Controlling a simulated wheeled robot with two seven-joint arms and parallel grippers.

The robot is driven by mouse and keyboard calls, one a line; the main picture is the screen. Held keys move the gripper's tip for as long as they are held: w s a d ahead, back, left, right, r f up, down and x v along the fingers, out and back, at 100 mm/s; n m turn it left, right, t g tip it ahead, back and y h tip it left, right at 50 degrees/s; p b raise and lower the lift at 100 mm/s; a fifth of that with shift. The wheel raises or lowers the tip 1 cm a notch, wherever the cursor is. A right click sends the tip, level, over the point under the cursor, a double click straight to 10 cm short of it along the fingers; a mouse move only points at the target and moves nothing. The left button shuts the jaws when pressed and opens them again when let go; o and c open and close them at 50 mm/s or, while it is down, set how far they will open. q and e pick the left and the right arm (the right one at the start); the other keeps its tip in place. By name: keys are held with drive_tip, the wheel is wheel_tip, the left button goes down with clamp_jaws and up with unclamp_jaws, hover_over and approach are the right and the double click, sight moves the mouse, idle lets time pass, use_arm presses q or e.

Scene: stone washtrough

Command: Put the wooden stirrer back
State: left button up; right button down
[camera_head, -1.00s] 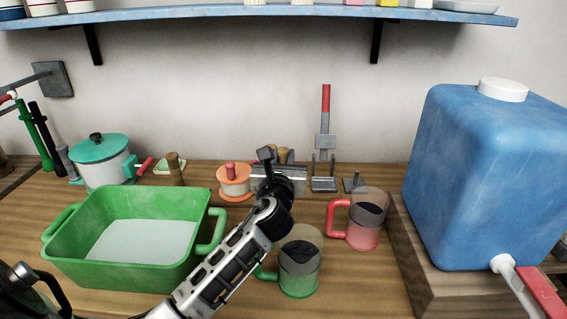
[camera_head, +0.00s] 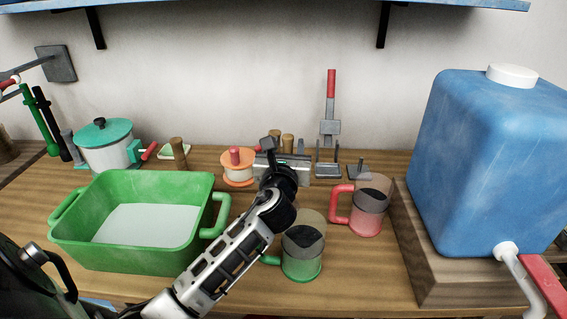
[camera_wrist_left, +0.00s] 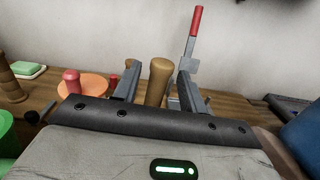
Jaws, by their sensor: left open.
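Another upright wooden piece (camera_head: 178,152) stands behind the green tub. My right gripper is not in view.
A green tub (camera_head: 75,235) of pale liquid stands at left, a teal-lidded pot (camera_head: 104,150) behind it. Green (camera_head: 302,262) and red (camera_head: 368,218) mugs stand right of my arm. A blue water tank (camera_head: 480,170) fills the right side. A blue shelf (camera_head: 300,3) hangs above.

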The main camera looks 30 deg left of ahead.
use_arm(q)
drive_tip(key=v, duration=1)
drive_tip(key=shift+s+b, duration=0.3)
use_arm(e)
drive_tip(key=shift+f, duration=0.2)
use_arm(q)
drive_tip(key=shift+d, duration=0.1)
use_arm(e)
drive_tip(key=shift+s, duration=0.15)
